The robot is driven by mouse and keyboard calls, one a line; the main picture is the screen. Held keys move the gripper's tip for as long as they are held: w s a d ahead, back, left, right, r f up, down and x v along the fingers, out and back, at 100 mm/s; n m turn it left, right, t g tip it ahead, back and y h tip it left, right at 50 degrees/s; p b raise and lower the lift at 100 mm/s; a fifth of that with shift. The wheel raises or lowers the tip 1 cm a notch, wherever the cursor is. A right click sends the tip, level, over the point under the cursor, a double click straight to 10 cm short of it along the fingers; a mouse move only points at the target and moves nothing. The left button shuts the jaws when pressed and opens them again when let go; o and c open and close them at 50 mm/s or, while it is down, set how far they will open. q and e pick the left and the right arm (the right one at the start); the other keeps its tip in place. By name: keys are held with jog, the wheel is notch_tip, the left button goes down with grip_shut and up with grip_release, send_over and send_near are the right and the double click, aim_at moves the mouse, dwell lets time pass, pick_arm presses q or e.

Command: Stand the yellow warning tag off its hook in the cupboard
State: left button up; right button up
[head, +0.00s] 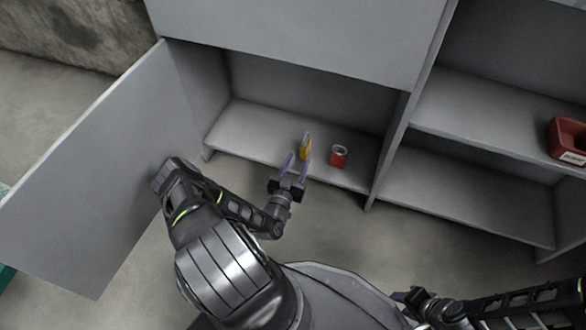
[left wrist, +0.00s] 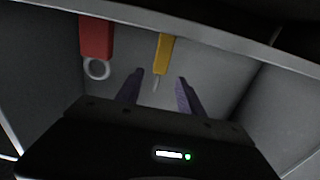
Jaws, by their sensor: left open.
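The yellow warning tag (head: 304,150) stands upright on the low shelf of the open cupboard, a thin pale piece at its upper end. It also shows in the left wrist view (left wrist: 164,54), where the scene appears upside down and the thin piece points toward my gripper. No hook can be made out clearly. My left gripper (head: 296,160) is open and empty. Its purple fingertips are just short of the tag, which lies roughly between their lines; the left wrist view shows the same fingers (left wrist: 158,88). My right gripper (head: 414,298) is low at the right, its jaws unclear.
A red lock-like piece with a grey ring (head: 338,157) stands right of the tag on the same shelf (head: 240,127). The cupboard door (head: 95,180) is swung open at left. A divider (head: 392,150) separates the right bay, where a red bin (head: 567,138) sits higher up.

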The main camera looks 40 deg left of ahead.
pick_arm(q)
jog(key=p+v, duration=0.1)
jog(key=v, duration=0.3)
jog(key=shift+s+d, duration=0.15)
jog(key=shift+s, duration=0.05)
pick_arm(e)
jog(key=shift+s+r, duration=0.15)
jog(key=shift+r, duration=0.7)
pick_arm(q)
jog(key=w+d+m+g+h, duration=0.25)
jog(key=d+g+h, duration=0.5)
jog(key=d, duration=1.35)
jog(key=s+d+r+g+h, duration=0.1)
jog(key=s+d+g, duration=0.3)
jog(key=s, duration=0.4)
jog(key=s+d+r+n+g+h, duration=0.1)
jog(key=s+d+r+g, duration=0.2)
jog(key=s, duration=0.5)
jog(key=shift+s+d+r+g, duration=0.2)
jog(key=shift+s+d+g, duration=0.3)
jog(key=shift+d, duration=0.4)
jog(key=shift+w+r, duration=0.1)
pick_arm(e)
jog(key=shift+r, duration=0.1)
